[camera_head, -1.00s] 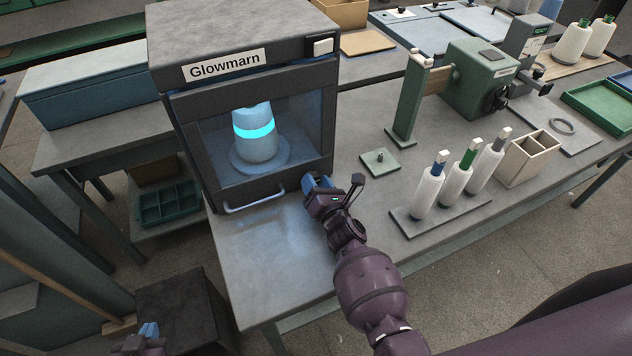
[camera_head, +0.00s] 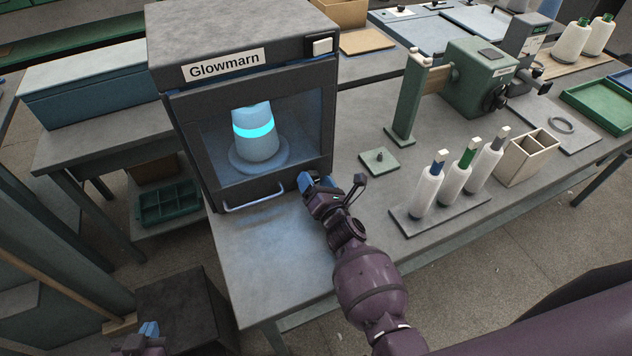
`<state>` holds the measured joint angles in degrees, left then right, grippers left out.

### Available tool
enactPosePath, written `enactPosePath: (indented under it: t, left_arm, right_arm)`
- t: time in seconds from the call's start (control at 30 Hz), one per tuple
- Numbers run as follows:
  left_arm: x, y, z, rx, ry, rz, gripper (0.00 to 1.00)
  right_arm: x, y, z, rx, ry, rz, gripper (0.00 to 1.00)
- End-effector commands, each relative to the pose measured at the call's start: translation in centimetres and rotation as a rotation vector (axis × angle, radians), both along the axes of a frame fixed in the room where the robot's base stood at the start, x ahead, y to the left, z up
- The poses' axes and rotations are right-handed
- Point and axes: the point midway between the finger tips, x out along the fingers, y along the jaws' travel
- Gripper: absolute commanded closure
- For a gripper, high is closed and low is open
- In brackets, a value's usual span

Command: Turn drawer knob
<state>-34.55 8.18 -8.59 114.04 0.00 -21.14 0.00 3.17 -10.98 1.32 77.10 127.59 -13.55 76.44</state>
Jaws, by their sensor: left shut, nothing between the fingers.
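I cannot make out a drawer with a knob. The dark cabinet labelled Glowmarn (camera_head: 318,150) has a window, a pale bar handle (camera_head: 254,201) along its lower front and a small white switch (camera_head: 322,46) at its top right. My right gripper (camera_head: 311,181), with blue fingertips, is near the cabinet's lower right front corner, to the right of the handle; whether its fingers touch the cabinet is unclear. Its jaw gap is hard to see. My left gripper (camera_head: 149,330) is shut and empty at the bottom left edge, low beside a dark box.
Inside the cabinet stands a cone with a glowing cyan band (camera_head: 254,129). On the grey table (camera_head: 275,255) are a green post stand (camera_head: 407,100), a green winder (camera_head: 475,80) with a dark round knob, several bobbins on a plate, and a divided wooden box (camera_head: 527,158). The table's front left is clear.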

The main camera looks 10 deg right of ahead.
Motion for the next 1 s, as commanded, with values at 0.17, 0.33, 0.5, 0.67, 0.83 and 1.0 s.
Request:
enactPosePath:
  t: [0.17, 0.33, 0.5, 0.67, 0.83, 1.0]
  left_arm:
    - [0.0, 0.0, 0.0, 0.0, 0.0, 0.0, 1.0]
    - [0.0, 0.0, 0.1, 0.0, -0.001, 0.0, 1.0]
    - [0.1, 0.0, 0.4, 0.0, -0.003, 0.0, 1.0]
    - [0.1, 0.0, 0.6, 0.0, -0.004, 0.0, 1.0]
    - [0.2, 0.0, 0.6, 0.0, -0.005, 0.0, 1.0]
    - [0.2, 0.0, 0.6, 0.0, -0.005, 0.0, 1.0]
  right_arm:
    - [0.0, 0.0, 0.0, 0.0, 0.0, 0.0, 0.32]
    - [-0.5, -0.1, 0.0, -0.001, 0.001, 0.001, 0.32]
    - [-2.4, -0.5, 0.0, 0.0, 0.001, 0.0, 0.32]
    - [-5.0, -1.0, 0.0, 0.0, 0.001, 0.0, 0.32]
    - [-7.6, -1.5, 0.0, -0.001, 0.0, -0.001, 0.32]
    - [-9.6, -1.9, -0.1, 0.001, 0.002, 0.0, 0.32]
